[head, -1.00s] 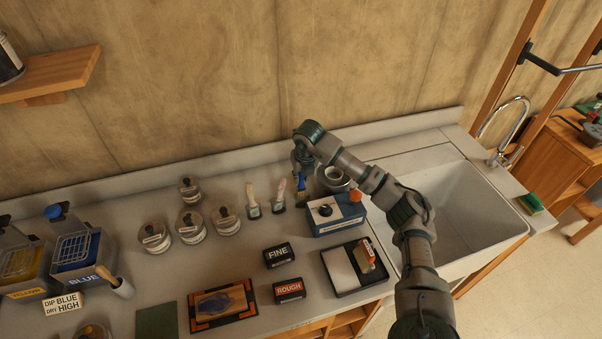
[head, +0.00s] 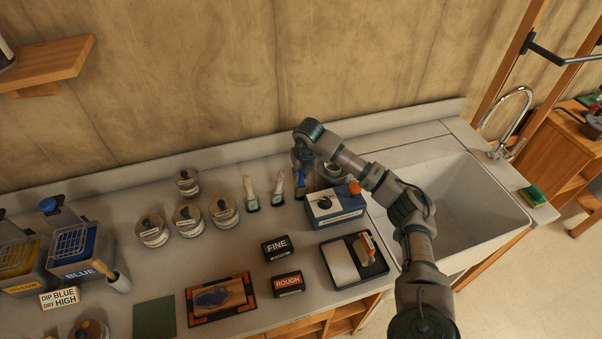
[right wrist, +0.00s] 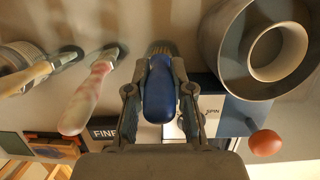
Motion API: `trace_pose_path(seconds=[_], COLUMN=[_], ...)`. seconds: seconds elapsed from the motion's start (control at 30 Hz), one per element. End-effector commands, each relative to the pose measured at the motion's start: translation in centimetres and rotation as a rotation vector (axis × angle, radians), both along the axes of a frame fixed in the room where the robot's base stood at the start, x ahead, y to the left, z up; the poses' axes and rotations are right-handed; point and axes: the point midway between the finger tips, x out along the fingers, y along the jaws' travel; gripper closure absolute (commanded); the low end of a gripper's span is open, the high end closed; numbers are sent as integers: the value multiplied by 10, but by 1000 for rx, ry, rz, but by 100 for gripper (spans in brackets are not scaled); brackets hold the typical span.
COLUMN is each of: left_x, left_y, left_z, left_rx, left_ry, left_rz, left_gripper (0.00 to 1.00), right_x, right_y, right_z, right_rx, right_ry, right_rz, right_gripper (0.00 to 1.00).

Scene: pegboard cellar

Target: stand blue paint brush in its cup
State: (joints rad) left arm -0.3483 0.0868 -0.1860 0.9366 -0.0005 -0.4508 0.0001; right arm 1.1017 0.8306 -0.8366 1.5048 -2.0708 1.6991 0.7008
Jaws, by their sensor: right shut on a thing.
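The blue-handled paint brush (head: 300,182) stands near the back of the counter, with its handle up and its bristle end low. My right gripper (head: 302,168) comes down over it. In the right wrist view, my right gripper (right wrist: 160,100) has its two fingers on either side of the blue handle (right wrist: 158,92), shut on it. Whether the brush's lower end touches the counter is hard to tell. A round grey container with an inner ring (right wrist: 268,48) is just right of the brush, apart from it; I cannot tell whether it is the brush's cup. My left gripper is out of view.
Two pale-handled brushes (head: 251,194) (head: 278,188) stand left of the blue one. A blue box with an orange knob (head: 335,208) is close in front. Lidded jars (head: 187,217) stand left, a sink (head: 470,220) right.

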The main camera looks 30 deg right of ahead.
Motion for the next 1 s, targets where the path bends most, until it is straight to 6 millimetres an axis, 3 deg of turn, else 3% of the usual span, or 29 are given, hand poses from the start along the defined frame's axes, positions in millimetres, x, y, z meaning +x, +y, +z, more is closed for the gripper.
trace_pose_path(seconds=[0.03, 0.07, 0.17, 0.57, 1.0], left_x=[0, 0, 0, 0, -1], left_y=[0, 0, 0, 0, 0], left_z=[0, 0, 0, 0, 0], left_rx=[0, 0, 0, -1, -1], left_ry=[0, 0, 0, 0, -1], left_rz=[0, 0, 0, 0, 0], left_gripper=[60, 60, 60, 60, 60], right_x=[0, 0, 0, -1, -20], right_y=[0, 0, 0, 1, 2], right_z=[0, 0, 0, 8, 94], right_rx=[0, 0, 0, 0, 0], right_ry=[0, 0, 0, -1, -2], right_rz=[0, 0, 0, 0, 0], right_gripper=[100, 73, 49, 49, 49])
